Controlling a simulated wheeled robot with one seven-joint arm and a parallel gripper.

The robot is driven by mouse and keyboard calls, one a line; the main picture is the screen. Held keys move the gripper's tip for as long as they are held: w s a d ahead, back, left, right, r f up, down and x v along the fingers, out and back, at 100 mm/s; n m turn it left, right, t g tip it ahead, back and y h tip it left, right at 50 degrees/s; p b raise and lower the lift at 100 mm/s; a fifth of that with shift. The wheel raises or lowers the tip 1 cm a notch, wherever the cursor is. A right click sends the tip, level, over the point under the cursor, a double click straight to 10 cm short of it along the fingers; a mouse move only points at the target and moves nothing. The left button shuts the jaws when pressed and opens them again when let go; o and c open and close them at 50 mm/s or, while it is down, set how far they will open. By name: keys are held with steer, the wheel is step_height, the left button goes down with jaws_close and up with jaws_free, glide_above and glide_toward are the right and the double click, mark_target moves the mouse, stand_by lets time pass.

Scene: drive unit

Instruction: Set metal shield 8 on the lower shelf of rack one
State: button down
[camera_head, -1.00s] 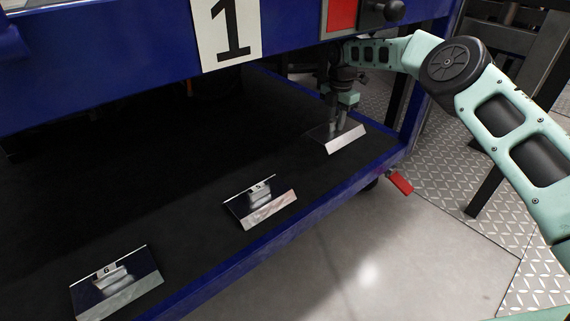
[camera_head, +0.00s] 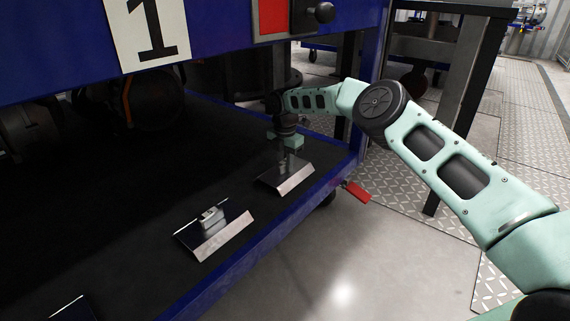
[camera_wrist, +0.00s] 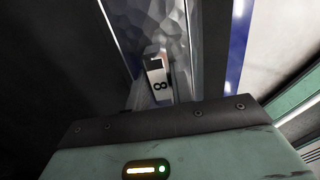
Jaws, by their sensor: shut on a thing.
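Metal shield 8 (camera_head: 292,179) is a bent, shiny plate at the right end of the black lower shelf (camera_head: 110,220) of rack one. It appears to rest on the shelf near the blue front edge. My gripper (camera_head: 285,160) reaches down from above and is shut on it. The fingertips are hard to make out there. Rack one carries a white "1" sign (camera_head: 146,30) on its blue upper beam.
Another shield (camera_head: 213,228) sits left of shield 8 with a gap between. A further one (camera_head: 75,309) is cut off at the lower left. A red lever (camera_head: 357,192) sticks out at the rack's right corner. The upper beam hangs close over my arm.

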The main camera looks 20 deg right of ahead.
mark_target(285, 161)
steer(key=c, duration=1.2)
jaws_free()
steer(key=shift+f, duration=0.1)
step_height(285, 161, up, 8)
steer(key=p, duration=0.4)
steer(key=shift+f+p, duration=0.1)
steer(key=shift+p, duration=0.25)
